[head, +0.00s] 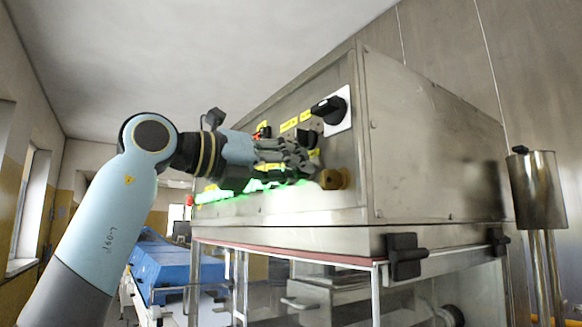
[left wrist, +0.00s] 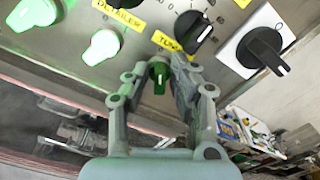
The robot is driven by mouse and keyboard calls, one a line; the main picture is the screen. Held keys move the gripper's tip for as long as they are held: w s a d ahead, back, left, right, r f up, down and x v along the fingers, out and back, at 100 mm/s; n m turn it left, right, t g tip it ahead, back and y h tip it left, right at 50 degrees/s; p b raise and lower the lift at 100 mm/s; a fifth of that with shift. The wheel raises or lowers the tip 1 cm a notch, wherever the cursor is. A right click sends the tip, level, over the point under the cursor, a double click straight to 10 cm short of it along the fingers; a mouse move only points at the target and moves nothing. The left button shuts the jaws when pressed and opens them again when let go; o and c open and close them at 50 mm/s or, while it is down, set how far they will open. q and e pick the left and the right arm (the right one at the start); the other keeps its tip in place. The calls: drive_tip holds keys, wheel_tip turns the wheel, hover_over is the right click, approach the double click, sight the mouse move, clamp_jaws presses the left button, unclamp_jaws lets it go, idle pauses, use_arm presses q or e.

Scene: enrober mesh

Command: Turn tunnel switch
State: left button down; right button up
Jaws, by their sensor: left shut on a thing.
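The tunnel switch (left wrist: 159,78) is a small dark green knob on the metal control panel, under a yellow label (left wrist: 167,41) that starts "TU"; the rest of the label is hidden. My left gripper (left wrist: 167,76) is shut on this knob, with one finger on each side, in the left wrist view. In the head view my left gripper (head: 305,160) reaches the panel face from the left and hides the knob. A green glow shows below the gripper. My right gripper is in neither view.
A black rotary switch on a white plate (head: 328,111) sits up and right of my gripper. A black dial (left wrist: 193,31) and a lit green switch (left wrist: 103,47) are close by. A brass fitting (head: 334,179) and black latch (head: 406,257) stick out from the machine.

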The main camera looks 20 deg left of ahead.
use_arm(q)
drive_tip(key=shift+m, duration=0.3)
drive_tip(key=shift+s+d+m+b, duration=0.1)
drive_tip(key=shift+m+b, duration=1.45)
drive_tip(key=shift+m, duration=1.3)
drive_tip(key=shift+s+d+m+b, duration=0.1)
drive_tip(key=shift+m+b, duration=1.4)
drive_tip(key=shift+m, duration=1.35)
drive_tip(key=c, duration=1.4)
unclamp_jaws()
drive_tip(key=shift+o, duration=0.2)
